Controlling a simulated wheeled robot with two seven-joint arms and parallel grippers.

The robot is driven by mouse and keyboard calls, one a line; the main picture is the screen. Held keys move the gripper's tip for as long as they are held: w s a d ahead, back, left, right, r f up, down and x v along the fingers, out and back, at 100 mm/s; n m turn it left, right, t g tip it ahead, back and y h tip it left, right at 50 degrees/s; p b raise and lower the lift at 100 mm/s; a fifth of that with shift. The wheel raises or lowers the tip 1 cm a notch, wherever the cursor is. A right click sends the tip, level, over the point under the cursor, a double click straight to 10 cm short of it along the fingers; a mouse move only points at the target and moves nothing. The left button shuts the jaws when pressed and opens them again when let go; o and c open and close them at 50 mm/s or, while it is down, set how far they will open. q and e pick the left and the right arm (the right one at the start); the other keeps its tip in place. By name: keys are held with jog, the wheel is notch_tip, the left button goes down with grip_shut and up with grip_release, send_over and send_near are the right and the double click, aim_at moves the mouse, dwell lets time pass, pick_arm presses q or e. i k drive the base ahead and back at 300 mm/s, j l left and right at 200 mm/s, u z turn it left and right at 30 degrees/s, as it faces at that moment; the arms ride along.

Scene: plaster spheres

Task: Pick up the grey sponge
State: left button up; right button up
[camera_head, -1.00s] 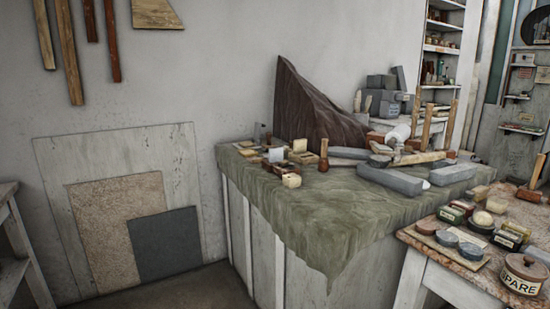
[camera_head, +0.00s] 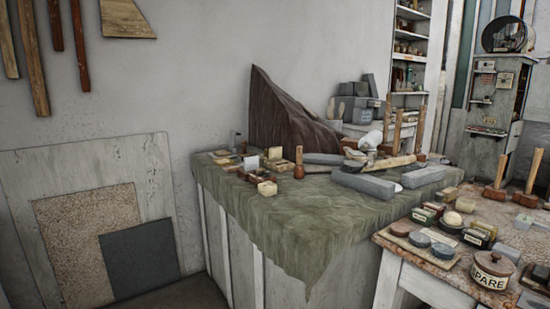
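I cannot tell for certain which object is the grey sponge. Long grey blocks lie on the green cloth: one grey block (camera_head: 362,184) near the middle and another grey block (camera_head: 424,177) to its right. On the table at right, a round grey-blue piece (camera_head: 443,251) lies on a small board. Neither of my grippers is in view.
The cloth-covered bench (camera_head: 290,220) stands against the wall. A speckled-top table (camera_head: 430,268) at right holds a labelled pot (camera_head: 492,270) and wooden mallets (camera_head: 497,186). Boards (camera_head: 90,230) lean on the wall at left. A little dark floor shows between boards and bench.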

aim_at(514, 256)
jog(key=k+l+z, duration=0.1)
jog(key=z, duration=1.35)
